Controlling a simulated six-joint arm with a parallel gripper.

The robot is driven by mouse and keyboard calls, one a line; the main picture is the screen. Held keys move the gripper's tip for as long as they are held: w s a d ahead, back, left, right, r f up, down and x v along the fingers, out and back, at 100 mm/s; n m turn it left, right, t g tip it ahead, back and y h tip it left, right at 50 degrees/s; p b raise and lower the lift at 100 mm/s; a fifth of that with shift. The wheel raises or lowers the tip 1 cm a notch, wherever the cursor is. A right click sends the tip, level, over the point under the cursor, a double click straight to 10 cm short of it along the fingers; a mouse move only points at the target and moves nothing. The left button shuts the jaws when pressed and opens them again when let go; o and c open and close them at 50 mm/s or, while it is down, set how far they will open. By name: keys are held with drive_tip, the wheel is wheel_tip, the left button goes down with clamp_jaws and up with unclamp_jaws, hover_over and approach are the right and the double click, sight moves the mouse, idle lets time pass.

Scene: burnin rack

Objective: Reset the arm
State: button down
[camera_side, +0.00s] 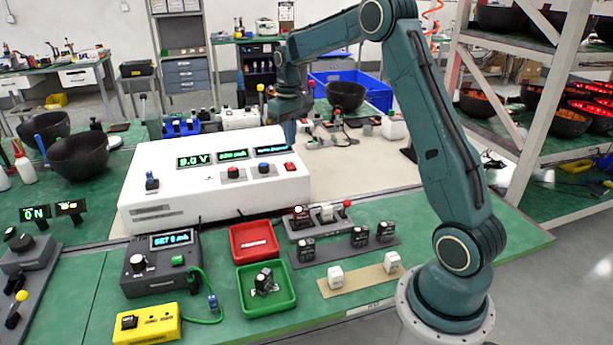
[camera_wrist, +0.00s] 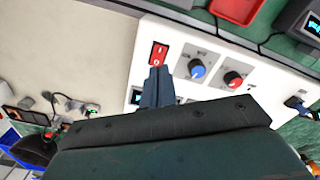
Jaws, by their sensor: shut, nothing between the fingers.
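My gripper (camera_side: 290,130) is at the end of my teal arm, behind the white instrument box (camera_side: 140,190) in the side view. It points down and looks shut and empty. In the wrist view the closed fingertips (camera_wrist: 158,74) overlap the view just below a red rocker switch (camera_wrist: 157,53). I cannot tell whether they touch the box. The red switch also shows in the side view (camera_side: 290,166). A blue knob (camera_wrist: 197,69) and a red knob (camera_wrist: 233,79) sit beside it on the panel. The box's left display reads about 9.0 V.
On the green bench stand a red tray (camera_side: 235,255), a green tray (camera_side: 284,303) holding a dark part, a dark meter (camera_side: 138,281) and a yellow box (camera_side: 163,334). Relay-like parts stand on a grey strip (camera_side: 300,262) and a tan strip (camera_side: 365,280). A black bowl (camera_side: 80,150) is at left.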

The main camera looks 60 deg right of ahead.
drive_tip(key=s+a+r+n+t, duration=0.1)
drive_tip(key=s+a+r, duration=0.5)
drive_tip(key=a, duration=0.2)
drive_tip(key=s+a+r+t, duration=0.2)
drive_tip(key=s+a+r, duration=0.4)
drive_tip(key=a, duration=0.1)
drive_tip(key=s+a+f+n+t, duration=0.1)
drive_tip(key=s+a, duration=0.3)
drive_tip(key=s, duration=0.4)
drive_tip(key=s+a+f+n+t, duration=0.1)
drive_tip(key=s+a, duration=0.3)
drive_tip(key=s, duration=0.3)
drive_tip(key=shift+s+a+t, duration=0.3)
drive_tip(key=shift+s, duration=0.05)
